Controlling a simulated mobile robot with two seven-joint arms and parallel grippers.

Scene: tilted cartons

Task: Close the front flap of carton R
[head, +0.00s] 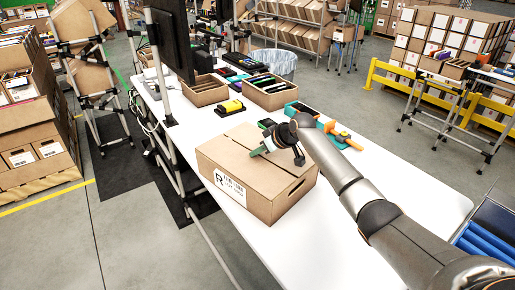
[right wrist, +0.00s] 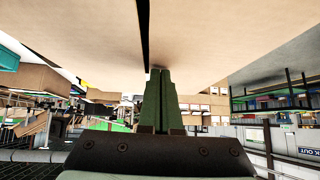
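Carton R (head: 240,183) is a brown cardboard box on the white table, with a white label marked R (head: 230,187) on its side and a dark handhold slot in the side to the right. Its top flaps (head: 232,151) look folded down nearly flat, with a seam across the top. My right gripper (head: 257,152) is over the top, its tips at or very near the cardboard; contact is not clear. In the right wrist view its green fingers (right wrist: 158,100) are together with nothing between them, close to a cardboard surface with a dark gap. My left gripper is not in view.
Behind the carton are a yellow item (head: 229,107), open boxes of goods (head: 268,92), a teal tray (head: 300,109) and an orange item (head: 345,137). A dark monitor (head: 172,42) stands at the table's left edge.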

